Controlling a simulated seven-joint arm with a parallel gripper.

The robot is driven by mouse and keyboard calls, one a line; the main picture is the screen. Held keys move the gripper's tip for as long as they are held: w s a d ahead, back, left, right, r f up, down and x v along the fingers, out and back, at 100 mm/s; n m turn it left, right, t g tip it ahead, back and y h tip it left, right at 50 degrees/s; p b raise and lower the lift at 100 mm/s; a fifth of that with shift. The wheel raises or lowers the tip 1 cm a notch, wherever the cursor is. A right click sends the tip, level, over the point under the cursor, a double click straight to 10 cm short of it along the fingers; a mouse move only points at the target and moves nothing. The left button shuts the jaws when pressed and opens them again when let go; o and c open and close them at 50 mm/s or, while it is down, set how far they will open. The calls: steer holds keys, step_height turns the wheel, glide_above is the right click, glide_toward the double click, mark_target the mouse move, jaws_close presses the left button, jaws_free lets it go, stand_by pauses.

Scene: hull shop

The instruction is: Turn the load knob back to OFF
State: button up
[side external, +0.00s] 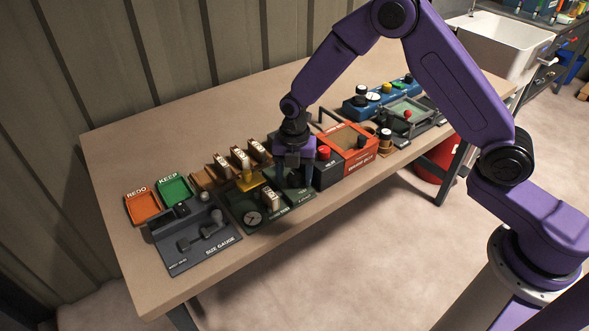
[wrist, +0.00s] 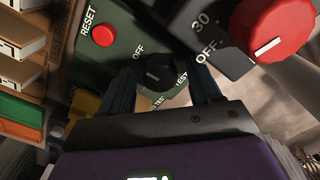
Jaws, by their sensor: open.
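In the wrist view a round black knob (wrist: 166,72) with a short white mark sits on a dark green panel (wrist: 118,58). An OFF label is at its upper left and a TEST label at its right. The white mark is on the knob's left part; I cannot tell exactly which label it points to. My gripper (wrist: 164,80) is open, with one dark finger on each side of the knob. I cannot tell whether either finger touches it. In the side external view my gripper (side external: 293,172) is down over the green panel and hides the knob.
A red knob (wrist: 272,30) on a dark box, marked 30 and OFF, stands close to my right finger. A red RESET button (wrist: 102,36) is at upper left. A gauge dial (side external: 252,218) and a red-orange box (side external: 352,146) flank the gripper. The table's front strip is clear.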

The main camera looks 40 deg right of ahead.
mark_target(295, 175)
step_height(295, 175, up, 17)
steer(key=shift+r, duration=0.2)
stand_by(0.4)
steer(key=s+d+m, duration=0.3)
steer(key=s+m, duration=0.2)
steer(key=s, duration=0.6)
steer(key=s+d+m, duration=0.4)
steer(key=s, duration=0.7)
steer(key=s+d+m, duration=0.3)
steer(key=s+m, duration=0.2)
steer(key=s, duration=0.6)
steer(key=shift+d+m, duration=0.25)
steer(key=shift+m, duration=0.05)
steer(key=shift+w, duration=0.1)
